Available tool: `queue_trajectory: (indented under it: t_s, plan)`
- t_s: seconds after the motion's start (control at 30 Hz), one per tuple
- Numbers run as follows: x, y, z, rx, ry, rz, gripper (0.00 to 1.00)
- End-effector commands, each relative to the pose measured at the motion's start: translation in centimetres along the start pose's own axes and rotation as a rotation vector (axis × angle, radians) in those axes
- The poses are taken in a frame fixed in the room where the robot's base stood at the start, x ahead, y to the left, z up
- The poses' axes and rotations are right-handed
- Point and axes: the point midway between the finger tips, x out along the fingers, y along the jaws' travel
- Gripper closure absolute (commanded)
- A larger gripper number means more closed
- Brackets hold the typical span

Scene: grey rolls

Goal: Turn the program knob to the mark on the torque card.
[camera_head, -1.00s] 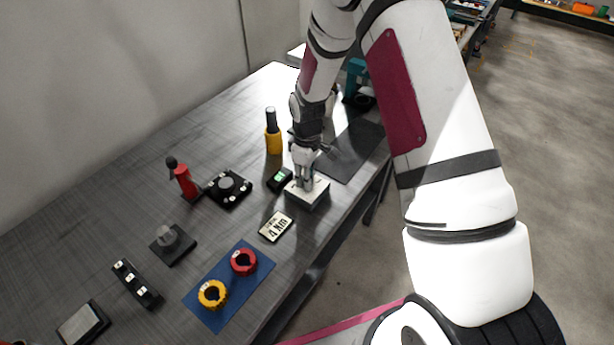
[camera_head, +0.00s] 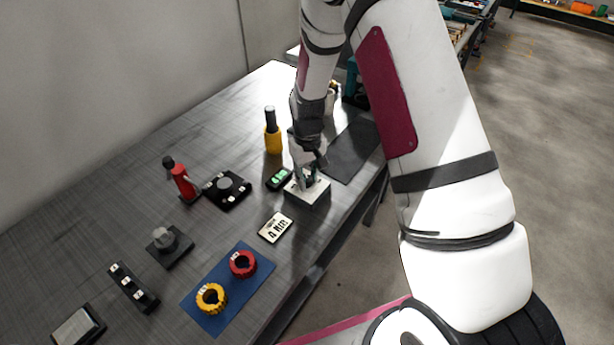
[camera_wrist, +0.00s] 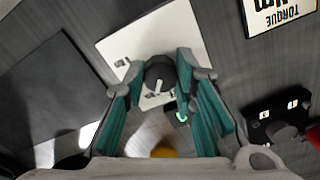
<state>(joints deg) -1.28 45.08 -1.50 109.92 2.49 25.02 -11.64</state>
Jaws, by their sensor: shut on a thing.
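A dark program knob with a white pointer line (camera_wrist: 158,80) stands on a white box (camera_head: 309,193). The top plate of the box (camera_wrist: 150,40) fills the upper middle of the wrist view. My gripper (camera_head: 307,180) is over the box, and in the wrist view its teal fingers (camera_wrist: 168,84) are shut on the knob, one on each side. In the head view the fingers hide the knob. The torque card (camera_head: 275,228) lies flat on the bench in front of the box and reads "4 Nm". It shows partly in the wrist view (camera_wrist: 280,14), cut off at the edge.
A small black unit with green lights (camera_head: 279,179) stands just left of the box. A dark mat (camera_head: 354,150) lies to its right. A black dial box (camera_head: 227,190), a red tool (camera_head: 183,182) and a yellow holder (camera_head: 273,142) stand nearby. A blue mat (camera_head: 216,316) bears two rings.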

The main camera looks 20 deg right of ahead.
Motion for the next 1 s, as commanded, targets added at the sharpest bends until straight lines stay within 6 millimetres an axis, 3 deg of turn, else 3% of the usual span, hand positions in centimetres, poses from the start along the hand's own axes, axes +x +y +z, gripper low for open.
queue_trajectory:
  t_s: [0.57, 0.6, 0.7, 1.0]
  plan:
    - [0.01, -0.07, 0.02, 0.041, -0.001, -0.001, 1.0]
    - [0.01, -0.07, 0.02, 0.041, -0.001, -0.001, 0.73]
    - [0.01, -0.06, 0.02, 0.041, -0.001, -0.001, 0.55]
    - [-0.1, -0.03, 0.0, 0.041, 0.0, 0.0, 0.55]
